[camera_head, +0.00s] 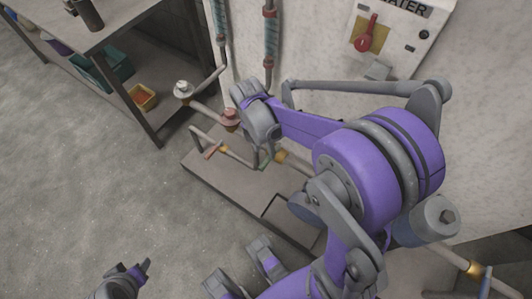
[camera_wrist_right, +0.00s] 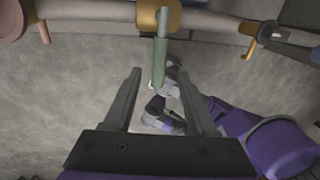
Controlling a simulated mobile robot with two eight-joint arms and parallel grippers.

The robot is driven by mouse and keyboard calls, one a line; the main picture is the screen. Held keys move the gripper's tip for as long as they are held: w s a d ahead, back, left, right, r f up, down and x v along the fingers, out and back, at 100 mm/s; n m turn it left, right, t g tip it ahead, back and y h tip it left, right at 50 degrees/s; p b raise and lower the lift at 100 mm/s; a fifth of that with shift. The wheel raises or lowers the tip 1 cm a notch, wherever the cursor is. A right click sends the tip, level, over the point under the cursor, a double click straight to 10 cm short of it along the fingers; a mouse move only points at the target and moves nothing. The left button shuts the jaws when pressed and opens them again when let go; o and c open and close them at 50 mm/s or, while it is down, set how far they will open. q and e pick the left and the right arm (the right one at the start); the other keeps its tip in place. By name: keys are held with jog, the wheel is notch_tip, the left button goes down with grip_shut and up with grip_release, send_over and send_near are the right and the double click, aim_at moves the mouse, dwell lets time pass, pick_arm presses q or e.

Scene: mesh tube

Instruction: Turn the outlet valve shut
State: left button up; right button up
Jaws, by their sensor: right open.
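A brass valve (camera_wrist_right: 160,17) with a green lever handle sits on the low pipe in the right wrist view. The green handle (camera_wrist_right: 158,62) points toward my right gripper (camera_wrist_right: 157,78), between the fingertips and apparently beyond them. The fingers are open, and I cannot see contact. In the head view the green handle (camera_head: 266,160) is partly hidden beside my right gripper (camera_head: 264,154), low by the wall. I cannot tell from any label which valve is the outlet. A part that looks like my left gripper (camera_head: 132,275) shows at the bottom left, away from the pipes; its fingers are unclear.
A wall panel with a red knob (camera_head: 366,38) is above. A bench (camera_head: 111,22) stands at the upper left. The floor at left is clear.

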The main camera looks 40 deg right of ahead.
notch_tip(320, 180, up, 6)
jog(key=w+p, duration=0.1)
jog(key=shift+a+r, duration=0.2)
jog(key=shift+w, duration=0.1)
dwell(0.3)
jog(key=s+a+r+m+t+p, duration=0.3)
jog(key=s+a+r+m+p, duration=0.1)
jog(key=m, duration=0.6)
jog(key=s+a+r+m+t+p, duration=0.3)
jog(key=r+m, duration=0.5)
jog(key=m, duration=0.3)
jog(key=a+t+p, duration=0.1)
jog(key=a+p, duration=0.1)
jog(key=p, duration=0.1)
jog(key=shift+s+r+t+y+p, duration=0.2)
jog(key=shift+s+t+y+p, duration=0.1)
jog(key=shift+s, duration=0.05)
jog(key=shift+a, duration=0.1)
jog(key=shift+c, duration=0.6)
